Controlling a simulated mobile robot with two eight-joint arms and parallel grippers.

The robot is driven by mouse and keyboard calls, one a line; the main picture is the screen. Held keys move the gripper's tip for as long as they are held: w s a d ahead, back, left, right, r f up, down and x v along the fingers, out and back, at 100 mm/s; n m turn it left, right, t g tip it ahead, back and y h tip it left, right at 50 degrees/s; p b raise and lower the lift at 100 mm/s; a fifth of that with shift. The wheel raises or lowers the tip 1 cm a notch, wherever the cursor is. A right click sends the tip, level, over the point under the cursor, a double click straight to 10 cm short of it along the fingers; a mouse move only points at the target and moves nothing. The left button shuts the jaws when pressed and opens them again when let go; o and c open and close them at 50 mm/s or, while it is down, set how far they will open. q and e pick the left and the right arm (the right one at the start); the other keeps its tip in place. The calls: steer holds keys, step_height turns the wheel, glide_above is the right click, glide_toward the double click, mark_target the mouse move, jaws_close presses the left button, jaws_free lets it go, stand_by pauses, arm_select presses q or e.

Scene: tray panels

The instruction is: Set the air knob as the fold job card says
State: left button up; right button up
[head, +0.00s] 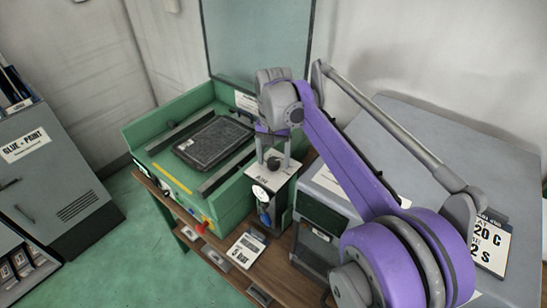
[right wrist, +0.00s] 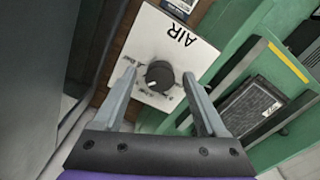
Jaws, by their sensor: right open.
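The air knob (right wrist: 160,75) is a round black knob on a white panel marked AIR (right wrist: 168,40). Small labels ring the knob; a pale mark shows on its lower-left side, but I cannot read the setting surely. My right gripper (right wrist: 159,71) is open, with one finger on each side of the knob; I cannot tell whether they touch it. In the head view the right gripper (head: 273,158) points down over the AIR box (head: 275,186). A white card (head: 247,250) at the bench front ends in a bar value, perhaps 5. My left gripper is not in view.
A green machine (head: 227,200) with a dark plate (head: 213,142) stands left of the AIR box. A gauge (head: 259,192) and blue part are on the box front. A grey cabinet (head: 50,190) is far left.

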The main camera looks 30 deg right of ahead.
mark_target(273, 160)
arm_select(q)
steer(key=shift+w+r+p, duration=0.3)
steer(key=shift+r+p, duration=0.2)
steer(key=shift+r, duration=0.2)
arm_select(e)
step_height(273, 160, up, 11)
steer(key=shift+f, duration=0.1)
